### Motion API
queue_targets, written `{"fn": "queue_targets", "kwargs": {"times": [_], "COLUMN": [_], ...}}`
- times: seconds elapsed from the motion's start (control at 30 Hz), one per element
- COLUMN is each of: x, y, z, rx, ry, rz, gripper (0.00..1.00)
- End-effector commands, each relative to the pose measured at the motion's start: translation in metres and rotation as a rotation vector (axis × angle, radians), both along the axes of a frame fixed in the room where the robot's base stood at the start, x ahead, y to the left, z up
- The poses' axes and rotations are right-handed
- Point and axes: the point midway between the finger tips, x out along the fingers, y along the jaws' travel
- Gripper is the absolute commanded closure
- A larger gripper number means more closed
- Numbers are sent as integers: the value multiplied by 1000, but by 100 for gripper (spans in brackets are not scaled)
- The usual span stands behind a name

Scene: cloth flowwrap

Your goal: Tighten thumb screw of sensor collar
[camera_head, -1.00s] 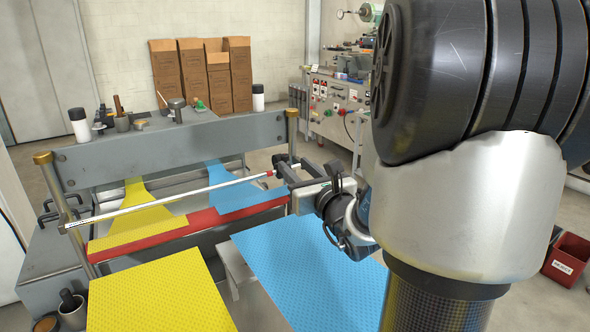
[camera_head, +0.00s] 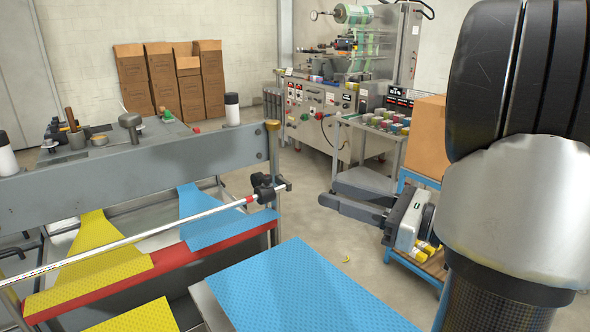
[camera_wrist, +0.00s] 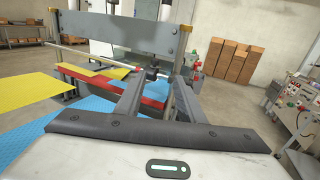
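The sensor collar (camera_head: 267,187) is a small dark clamp with a knob-like part, near the right end of the silvery rod (camera_head: 150,226). A red band on the rod sits just left of it. The thumb screw is too small to make out surely. My gripper (camera_head: 328,194) is open and empty, to the right of the collar and apart from it, its fingers pointing toward it. In the wrist view the collar (camera_wrist: 152,73) shows beyond and between the tips of my open gripper (camera_wrist: 158,79).
The grey frame beam (camera_head: 150,168) with its brass-capped post (camera_head: 273,150) stands behind the rod. Yellow cloth (camera_head: 93,245) and blue cloth (camera_head: 212,220) pass over a red bar (camera_head: 195,250). A cart (camera_head: 375,140) and cardboard box (camera_head: 428,140) stand at right.

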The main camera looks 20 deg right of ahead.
Motion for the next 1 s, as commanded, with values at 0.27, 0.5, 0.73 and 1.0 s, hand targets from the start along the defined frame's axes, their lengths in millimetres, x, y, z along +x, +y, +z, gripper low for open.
{"fn": "queue_targets", "kwargs": {"times": [0.27,0.5,0.73,1.0], "x": [3,41,79,112], "y": [17,51,84,111], "z": [-2,-3,-3,-3], "rx": [6,5,6,4], "ry": [22,23,23,22], "rz": [48,49,47,44], "gripper": [65,65,65,65]}}
